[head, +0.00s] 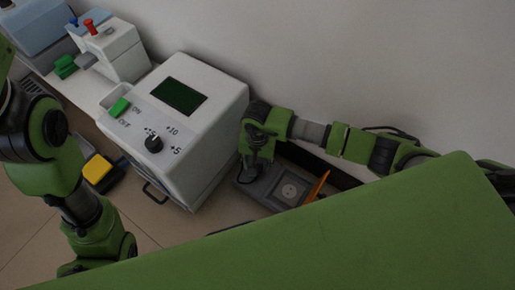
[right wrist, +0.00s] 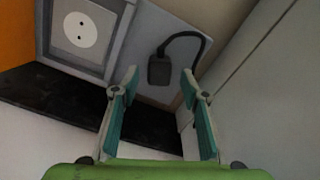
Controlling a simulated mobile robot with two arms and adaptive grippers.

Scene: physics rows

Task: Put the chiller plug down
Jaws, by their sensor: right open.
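The chiller plug (right wrist: 160,70) is a small black block with a black cable curving up and right from it. In the right wrist view it rests on a grey surface beside the socket. My right gripper (right wrist: 160,76) is open, its teal-padded fingers apart on either side of the plug's line of sight; I cannot tell whether they touch it. The round pale socket (right wrist: 82,30) sits in a grey frame and is empty; it also shows in the head view (head: 290,191). The plug is not clear in the head view. My left arm shows at the left, its gripper out of sight.
The white chiller box (head: 215,105), with a dark screen, green switch and knob, stands left of my right gripper. An orange flap (head: 318,186) stands by the socket. A wall rises close behind. A yellow-topped item (head: 97,169) lies on the floor at left.

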